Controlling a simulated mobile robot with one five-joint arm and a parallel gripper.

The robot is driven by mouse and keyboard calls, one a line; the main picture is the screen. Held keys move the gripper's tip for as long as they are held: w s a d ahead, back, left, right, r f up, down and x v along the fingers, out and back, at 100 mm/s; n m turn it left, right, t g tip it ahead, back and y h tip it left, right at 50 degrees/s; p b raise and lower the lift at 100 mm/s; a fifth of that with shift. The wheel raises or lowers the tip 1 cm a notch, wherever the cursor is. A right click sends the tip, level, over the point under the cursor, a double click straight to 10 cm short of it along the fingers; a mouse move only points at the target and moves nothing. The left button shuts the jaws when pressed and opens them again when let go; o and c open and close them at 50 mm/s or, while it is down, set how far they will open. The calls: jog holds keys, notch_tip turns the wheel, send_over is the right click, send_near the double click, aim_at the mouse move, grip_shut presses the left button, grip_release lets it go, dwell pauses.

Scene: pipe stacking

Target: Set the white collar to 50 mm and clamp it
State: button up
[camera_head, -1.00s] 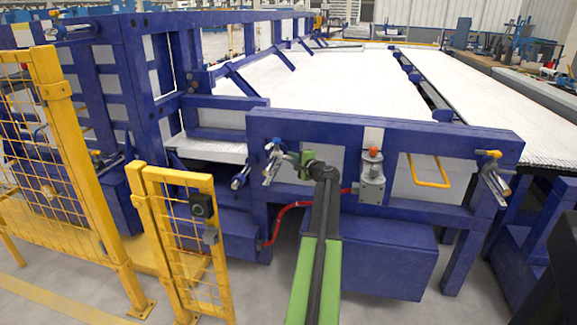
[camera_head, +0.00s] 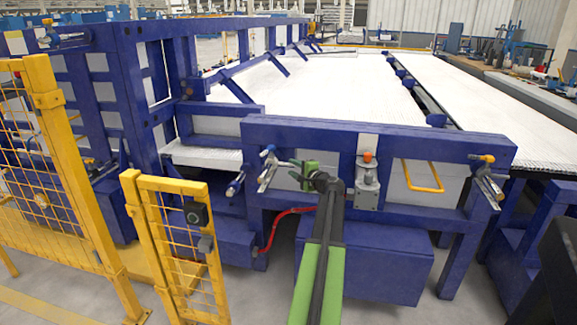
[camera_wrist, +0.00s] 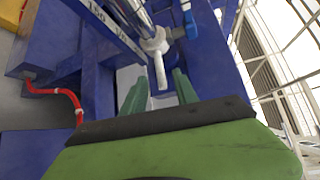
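The white collar (camera_wrist: 154,42) sits on a metal rod beside a scale bar (camera_wrist: 108,26) in the wrist view. A white pin (camera_wrist: 160,74) sticks out from it towards me. A blue clamp lever (camera_wrist: 190,25) is at its right. The scale's markings are too blurred to read surely. My gripper (camera_wrist: 160,85) is open, with one green finger on each side of the pin and gaps between. In the head view, my gripper (camera_head: 302,172) is just right of the metal rod and scale assembly (camera_head: 267,170), at the blue frame's front. The collar is too small to make out there.
The blue frame (camera_head: 400,137) stands close behind my gripper. A cylindrical fitting with an orange top (camera_head: 367,180) and a yellow handle (camera_head: 424,178) are to the right. A red hose (camera_head: 272,228) hangs below left. A yellow mesh gate (camera_head: 180,240) stands at left.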

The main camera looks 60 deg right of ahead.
jog(key=p+v, duration=0.1)
jog(key=v, duration=1.1)
jog(key=shift+s+a, duration=0.15)
jog(key=shift+s, duration=0.2)
jog(key=shift+r, duration=0.1)
